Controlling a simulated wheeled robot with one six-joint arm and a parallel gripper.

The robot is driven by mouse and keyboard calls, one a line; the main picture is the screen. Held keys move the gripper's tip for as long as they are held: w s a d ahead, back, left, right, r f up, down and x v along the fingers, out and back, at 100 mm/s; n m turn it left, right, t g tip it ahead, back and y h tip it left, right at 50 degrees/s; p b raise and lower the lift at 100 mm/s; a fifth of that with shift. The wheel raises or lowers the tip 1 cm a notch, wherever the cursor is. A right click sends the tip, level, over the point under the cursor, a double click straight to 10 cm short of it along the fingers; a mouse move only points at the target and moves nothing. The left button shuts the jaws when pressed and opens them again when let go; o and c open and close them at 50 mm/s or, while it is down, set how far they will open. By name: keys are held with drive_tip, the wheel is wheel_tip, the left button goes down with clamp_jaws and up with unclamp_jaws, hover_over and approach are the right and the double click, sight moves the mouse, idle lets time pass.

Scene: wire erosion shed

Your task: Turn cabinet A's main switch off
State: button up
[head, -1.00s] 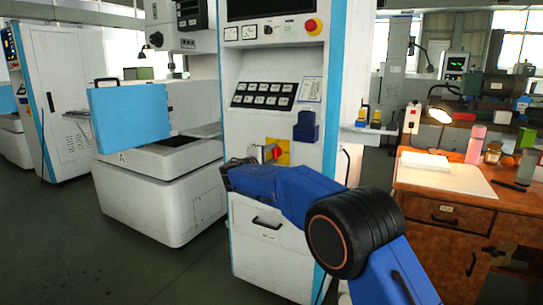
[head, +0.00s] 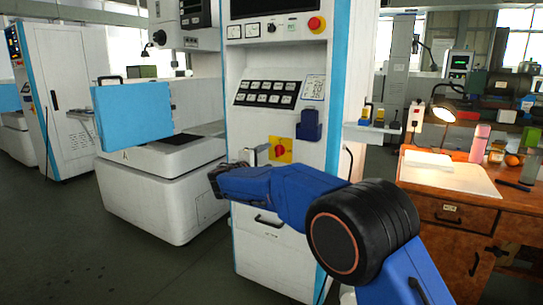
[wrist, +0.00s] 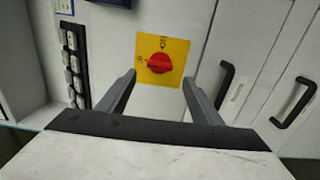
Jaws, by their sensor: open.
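The main switch is a red rotary knob (head: 279,150) on a square yellow plate (head: 287,157), set on the front of the white and blue cabinet (head: 300,195). In the wrist view the red knob (wrist: 159,63) sits at the plate's middle, with small dark markings beside it that I cannot read. My gripper (wrist: 158,77) is open and empty there, one finger to each side of the yellow plate's lower part. In the head view my gripper (head: 253,155) is just left of the plate, apart from the knob.
Above the switch are a black button panel (head: 265,94), a blue holder (head: 310,124) and a red emergency button (head: 317,24). Black door handles (wrist: 227,86) show in the wrist view. A wooden desk (head: 455,215) with a lamp stands at the right.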

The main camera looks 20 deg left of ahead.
drive_tip(key=s, duration=1)
drive_tip(key=shift+s+a, duration=0.4)
drive_tip(key=shift+a, duration=0.05)
